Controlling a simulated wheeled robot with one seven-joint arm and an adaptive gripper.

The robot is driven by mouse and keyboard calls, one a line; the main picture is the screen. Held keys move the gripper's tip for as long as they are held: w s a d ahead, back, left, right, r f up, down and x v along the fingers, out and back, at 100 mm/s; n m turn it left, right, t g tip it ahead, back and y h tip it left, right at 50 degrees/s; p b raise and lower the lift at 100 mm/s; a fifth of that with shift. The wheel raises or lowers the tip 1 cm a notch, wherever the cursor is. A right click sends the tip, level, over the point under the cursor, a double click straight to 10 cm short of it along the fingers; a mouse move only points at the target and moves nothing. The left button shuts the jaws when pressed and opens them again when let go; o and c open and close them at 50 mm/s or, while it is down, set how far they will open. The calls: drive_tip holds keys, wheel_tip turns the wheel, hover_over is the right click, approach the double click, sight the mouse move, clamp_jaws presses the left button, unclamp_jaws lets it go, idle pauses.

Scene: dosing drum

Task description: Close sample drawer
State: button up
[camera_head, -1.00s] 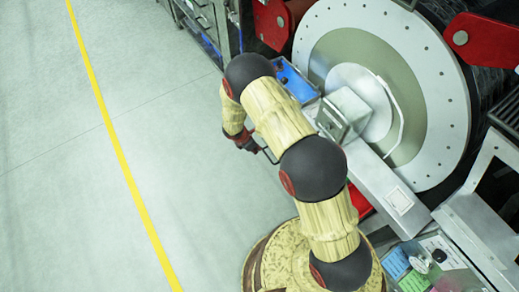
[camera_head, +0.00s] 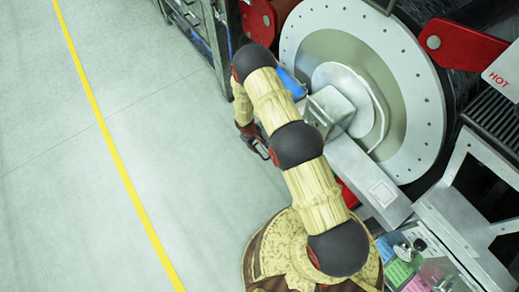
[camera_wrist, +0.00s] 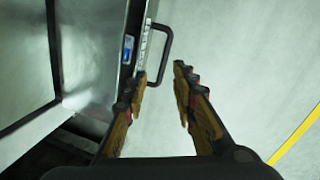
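The sample drawer shows in the head view as a blue-lined tray (camera_head: 291,84) beside the drum, partly hidden behind my arm. In the wrist view its narrow metal front (camera_wrist: 144,48) carries a black loop handle (camera_wrist: 169,38), with a bit of blue interior (camera_wrist: 128,48) behind it. The drawer stands at least partly out. My gripper (camera_wrist: 160,78) is open, its fingers apart near the lower end of the handle. The left fingertip is close to the drawer front; I cannot tell whether it touches. In the head view, my gripper (camera_head: 262,147) is low beside the machine.
The large round drum (camera_head: 415,100) with a metal chute (camera_head: 365,180) is right of my arm. A metal rack (camera_head: 205,35) stands at the upper left. Open floor with a yellow line (camera_head: 100,120) lies to the left. Labelled samples (camera_head: 400,270) sit at lower right.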

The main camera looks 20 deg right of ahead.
drive_tip(key=shift+w+d+f+m+b, duration=0.15)
drive_tip(key=shift+f+m+b, duration=0.3)
drive_tip(key=shift+f, duration=0.85)
drive_tip(key=shift+w+d+f+m+b, duration=0.1)
drive_tip(key=shift+f+m+b, duration=0.35)
drive_tip(key=shift+f, duration=0.85)
drive_tip(key=shift+w+d+f+m+b, duration=0.15)
drive_tip(key=shift+f+m, duration=0.45)
drive_tip(key=shift+f, duration=0.7)
drive_tip(key=shift+s, duration=0.1)
drive_tip(key=shift+c, duration=1.4)
drive_tip(key=c, duration=0.4)
clamp_jaws()
